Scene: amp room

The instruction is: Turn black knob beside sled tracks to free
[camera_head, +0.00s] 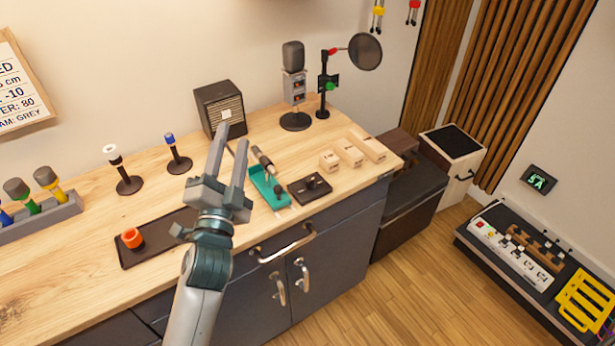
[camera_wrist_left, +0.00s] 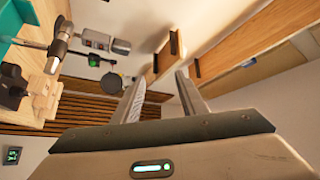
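A teal cradle (camera_head: 266,188) lies on the wooden worktop, with a silver and black cylinder (camera_head: 263,158) at its far end. A small black knob (camera_head: 278,191) sits at its near right side. Just right of it is a flat black box (camera_head: 309,188) with its own black knob (camera_head: 311,182). I cannot tell which knob is the one beside sled tracks, or its setting. My left gripper (camera_head: 231,134) is open and empty, above the worktop left of the cradle. In the left wrist view, the teal cradle (camera_wrist_left: 18,22) shows at the upper left. My right gripper is out of view.
Wooden blocks (camera_head: 349,151) stand right of the black box. A speaker (camera_head: 219,107) and a microphone (camera_head: 293,85) stand behind. A dark tray (camera_head: 150,247) with an orange piece (camera_head: 132,238) lies left of my arm. Cabinet handles (camera_head: 283,247) project below the worktop's front edge.

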